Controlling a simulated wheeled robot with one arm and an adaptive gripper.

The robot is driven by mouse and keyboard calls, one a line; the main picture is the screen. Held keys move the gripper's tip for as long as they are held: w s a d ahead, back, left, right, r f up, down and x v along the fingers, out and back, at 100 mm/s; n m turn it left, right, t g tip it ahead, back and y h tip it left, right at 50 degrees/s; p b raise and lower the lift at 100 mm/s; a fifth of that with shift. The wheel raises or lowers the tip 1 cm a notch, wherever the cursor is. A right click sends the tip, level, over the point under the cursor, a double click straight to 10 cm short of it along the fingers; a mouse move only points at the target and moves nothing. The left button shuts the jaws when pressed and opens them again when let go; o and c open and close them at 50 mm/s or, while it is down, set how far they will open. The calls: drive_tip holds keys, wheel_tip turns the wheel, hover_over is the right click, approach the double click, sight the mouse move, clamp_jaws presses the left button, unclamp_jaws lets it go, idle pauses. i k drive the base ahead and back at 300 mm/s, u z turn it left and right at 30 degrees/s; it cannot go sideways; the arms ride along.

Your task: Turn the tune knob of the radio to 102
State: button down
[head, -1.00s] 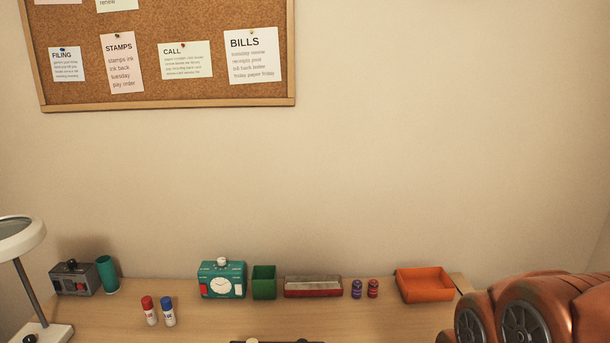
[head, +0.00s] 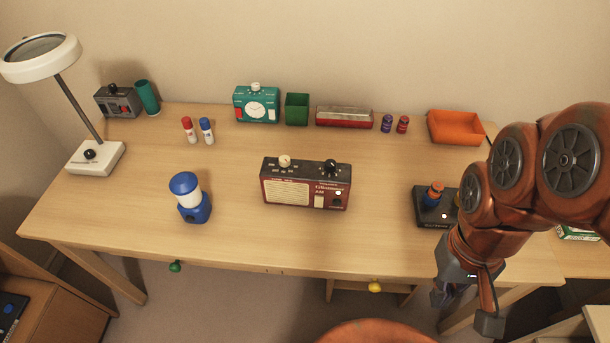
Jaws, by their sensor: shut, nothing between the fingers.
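The radio (head: 305,190) stands upright in the middle of the desk, dark red with a cream speaker grille on its front. A cream knob (head: 285,161) sits on its top at the left and a black knob (head: 330,167) on its top at the right. Small markings are near both knobs, too small to read, so I cannot tell which one is for tuning. My gripper (head: 466,306) is at the lower right, past the desk's front edge, well apart from the radio.
The desk (head: 370,230) around the radio is clear.

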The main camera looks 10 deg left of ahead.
sight(284, 160)
drive_tip(key=z, duration=0.5)
drive_tip(key=i, duration=0.35)
drive_tip(key=u, duration=2.5)
